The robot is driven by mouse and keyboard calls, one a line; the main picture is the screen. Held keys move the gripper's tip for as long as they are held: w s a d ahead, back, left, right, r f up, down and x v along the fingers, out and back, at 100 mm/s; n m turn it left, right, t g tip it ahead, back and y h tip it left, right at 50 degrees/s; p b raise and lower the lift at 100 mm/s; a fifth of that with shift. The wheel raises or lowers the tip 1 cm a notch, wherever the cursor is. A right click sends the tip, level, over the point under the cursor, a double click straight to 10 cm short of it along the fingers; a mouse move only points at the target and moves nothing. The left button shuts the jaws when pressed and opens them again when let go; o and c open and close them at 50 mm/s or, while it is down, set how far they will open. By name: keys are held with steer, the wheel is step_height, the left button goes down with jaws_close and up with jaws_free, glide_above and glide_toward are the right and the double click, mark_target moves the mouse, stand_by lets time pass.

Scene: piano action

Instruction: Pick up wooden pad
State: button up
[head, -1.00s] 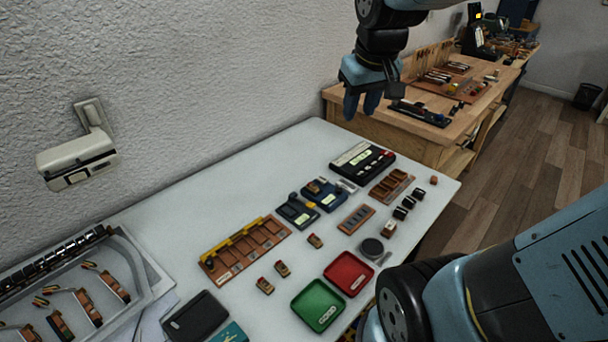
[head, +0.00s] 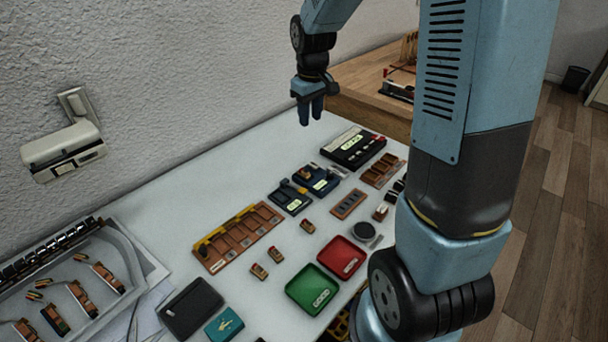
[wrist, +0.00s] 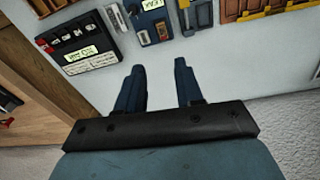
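My gripper (head: 311,116) hangs in the air above the far back part of the white table. In the wrist view its two dark fingers (wrist: 160,72) are apart with nothing between them. Small wooden pieces lie loose on the table: one (head: 307,226) in the middle, and two (head: 275,254) (head: 259,271) closer to the front. I cannot tell which of these is the wooden pad. My gripper is well behind and above all of them.
A wooden slotted tray (head: 212,262) lies left of the loose pieces; green (head: 294,290) and red (head: 330,262) trays lie to the right. A black device (head: 340,148), also in the wrist view (wrist: 66,55), is near my gripper. My arm hides the table's right edge.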

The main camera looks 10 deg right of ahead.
steer(key=n+g, duration=0.1)
glide_above(304, 170)
step_height(304, 170, down, 8)
steer(key=f, duration=0.8)
steer(key=shift+w+a, duration=0.15)
steer(key=shift+a, duration=0.25)
steer(key=f, duration=0.4)
steer(key=shift+s+d+f, duration=0.15)
steer(key=shift+s+d, duration=0.05)
steer(key=shift+d, duration=0.15)
steer(key=shift+f, duration=0.6)
jaws_close()
